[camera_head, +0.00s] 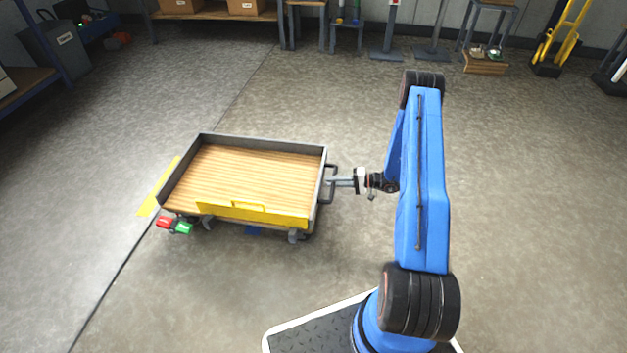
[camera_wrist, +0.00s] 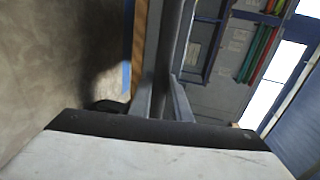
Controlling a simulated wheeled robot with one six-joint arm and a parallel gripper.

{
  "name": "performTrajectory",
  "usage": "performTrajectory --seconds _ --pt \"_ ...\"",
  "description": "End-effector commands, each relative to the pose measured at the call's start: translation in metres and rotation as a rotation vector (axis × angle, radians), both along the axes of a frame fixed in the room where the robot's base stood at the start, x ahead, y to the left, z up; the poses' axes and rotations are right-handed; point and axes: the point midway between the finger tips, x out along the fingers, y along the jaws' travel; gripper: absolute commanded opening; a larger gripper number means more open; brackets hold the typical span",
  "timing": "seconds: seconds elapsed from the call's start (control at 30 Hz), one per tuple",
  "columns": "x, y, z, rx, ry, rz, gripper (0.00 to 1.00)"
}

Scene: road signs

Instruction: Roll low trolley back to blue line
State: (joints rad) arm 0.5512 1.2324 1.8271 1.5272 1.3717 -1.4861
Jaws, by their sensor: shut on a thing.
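The low trolley (camera_head: 245,175) stands on the floor left of centre, with a wooden deck, grey side walls and a yellow front panel (camera_head: 252,214). A dark handle (camera_head: 329,184) sticks out from its right end. My gripper (camera_head: 334,182) is shut on this handle, reaching from the right. In the wrist view my gripper's fingers (camera_wrist: 165,102) close around a grey bar (camera_wrist: 177,45). A small piece of blue marking (camera_head: 253,230) shows on the floor under the trolley's front edge; most of it is hidden. A yellow floor line (camera_head: 153,198) shows at the trolley's left end.
A red pedal (camera_head: 165,222) and a green pedal (camera_head: 183,228) stick out at the trolley's front left. Floor behind and right of the trolley is clear. Benches with boxes (camera_head: 181,5), stands and a yellow hand truck (camera_head: 563,35) line the back wall.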

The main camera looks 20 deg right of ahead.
Motion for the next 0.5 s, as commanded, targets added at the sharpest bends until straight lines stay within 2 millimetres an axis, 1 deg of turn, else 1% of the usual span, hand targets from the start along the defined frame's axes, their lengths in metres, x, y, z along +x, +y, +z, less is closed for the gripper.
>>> performTrajectory --seconds 0.03,0.47,0.5 --pt "-0.01 -0.019 -0.001 -0.001 0.0 -0.006 0.0" --pt "-0.087 -0.153 -0.001 -0.002 0.001 -0.006 0.0" --pt "-0.095 -0.165 -0.001 -0.002 0.0 -0.006 0.0"
